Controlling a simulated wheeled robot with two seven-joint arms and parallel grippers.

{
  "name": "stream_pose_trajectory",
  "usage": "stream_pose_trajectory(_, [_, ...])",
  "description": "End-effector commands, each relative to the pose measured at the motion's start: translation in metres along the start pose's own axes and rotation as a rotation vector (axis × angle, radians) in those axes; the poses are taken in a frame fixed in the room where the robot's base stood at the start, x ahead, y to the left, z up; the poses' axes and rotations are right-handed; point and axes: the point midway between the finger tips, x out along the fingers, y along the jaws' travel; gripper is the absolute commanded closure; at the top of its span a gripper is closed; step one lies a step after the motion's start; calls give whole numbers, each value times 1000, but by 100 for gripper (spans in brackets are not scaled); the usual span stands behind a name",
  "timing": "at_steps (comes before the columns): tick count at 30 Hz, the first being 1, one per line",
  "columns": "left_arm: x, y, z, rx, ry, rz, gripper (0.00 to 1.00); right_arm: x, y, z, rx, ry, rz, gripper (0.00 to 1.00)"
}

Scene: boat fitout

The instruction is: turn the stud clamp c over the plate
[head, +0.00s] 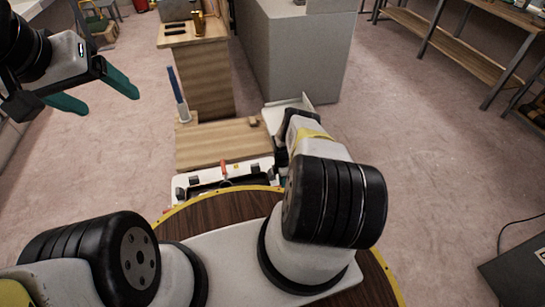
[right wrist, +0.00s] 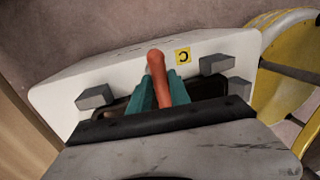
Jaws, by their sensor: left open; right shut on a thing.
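The stud clamp c is an orange-red lever (right wrist: 155,62) on a white panel (right wrist: 75,70), beside a yellow label with a black C (right wrist: 183,55). My right gripper (right wrist: 160,78) is shut on the lever, with a teal finger on each side. In the head view an orange piece (head: 224,168) shows above the white panel (head: 264,164), and my right arm hides part of the panel. The plate cannot be told apart clearly. My left gripper (head: 112,101) is open and empty at the upper left, far from the panel.
Grey blocks (right wrist: 96,97) stand out from the panel around the lever. A wooden board (head: 222,140) lies beyond the panel, with a blue-handled tool (head: 178,88) at its left. A wooden cabinet (head: 205,85) and grey cabinet (head: 305,55) stand behind.

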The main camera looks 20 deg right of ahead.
Motion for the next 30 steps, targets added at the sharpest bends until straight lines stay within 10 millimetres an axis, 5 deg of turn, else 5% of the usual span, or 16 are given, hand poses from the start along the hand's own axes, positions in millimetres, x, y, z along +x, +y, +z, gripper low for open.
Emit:
stream_pose_trajectory(2, [0, 0, 0, 0, 0, 0, 23, 2, -3, -1, -2, 1, -8, 100])
stream_pose_trajectory(3, [0, 0, 0, 0, 0, 0, 23, 2, -3, -1, -2, 1, -8, 73])
stream_pose_trajectory(6, [0, 0, 0, 0, 0, 0, 23, 2, -3, -1, -2, 1, -7, 57])
stream_pose_trajectory(17, [0, 0, 0, 0, 0, 0, 23, -3, 0, 0, 0, 0, -2, 57])
stream_pose_trajectory(30, [0, 0, 0, 0, 0, 0, 23, -64, 0, 0, -1, 0, -3, 57])
